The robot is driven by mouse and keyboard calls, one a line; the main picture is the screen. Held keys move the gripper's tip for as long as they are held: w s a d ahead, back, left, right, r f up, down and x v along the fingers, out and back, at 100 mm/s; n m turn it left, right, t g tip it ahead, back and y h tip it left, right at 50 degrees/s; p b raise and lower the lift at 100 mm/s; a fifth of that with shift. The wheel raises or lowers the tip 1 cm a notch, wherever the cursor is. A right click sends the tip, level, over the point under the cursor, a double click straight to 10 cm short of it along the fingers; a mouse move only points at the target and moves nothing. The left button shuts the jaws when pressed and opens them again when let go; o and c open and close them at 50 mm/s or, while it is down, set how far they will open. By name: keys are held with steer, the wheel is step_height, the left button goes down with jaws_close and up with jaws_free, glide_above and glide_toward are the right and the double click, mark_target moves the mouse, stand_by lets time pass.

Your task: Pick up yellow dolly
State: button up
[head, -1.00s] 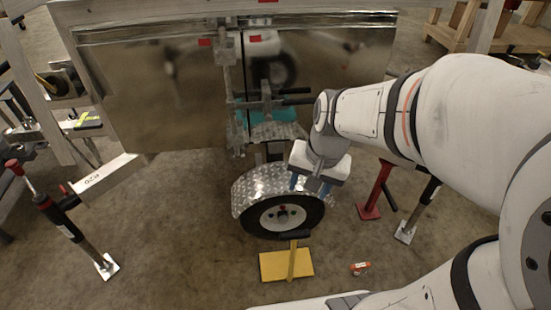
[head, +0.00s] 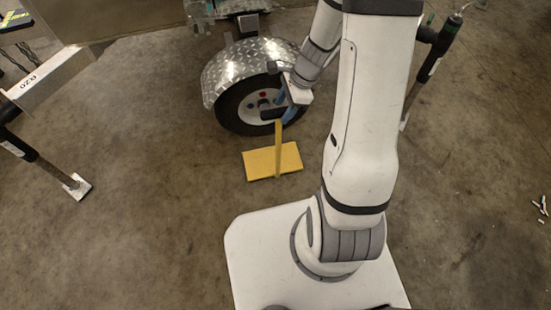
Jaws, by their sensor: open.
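The yellow dolly (head: 258,166) stands on the concrete floor just in front of the trailer wheel. It is a flat yellow plate with a thin upright yellow post and a short black crossbar handle (head: 270,114) on top. My gripper (head: 283,108) is open, with blue fingers, at the right end of that handle, close to the top of the post. I cannot tell whether the fingers are around the handle or beside it. My wrist hides part of the wheel behind.
The trailer wheel (head: 228,112) with its diamond-plate fender (head: 240,66) is right behind the dolly. A jack leg with a white foot (head: 77,187) stands at the left. Another stand (head: 433,58) is behind my arm at the right. The floor left of the dolly is clear.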

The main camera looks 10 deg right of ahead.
mark_target(276, 116)
steer(key=b+x, duration=0.1)
steer(key=x, duration=0.1)
steer(key=b+x, duration=0.2)
steer(key=x, duration=0.1)
steer(key=shift+w+a+f, duration=0.1)
steer(key=shift+w, duration=0.15)
steer(key=shift+c, duration=0.4)
jaws_close()
steer(key=shift+w+r, duration=0.1)
steer(key=shift+r, duration=0.1)
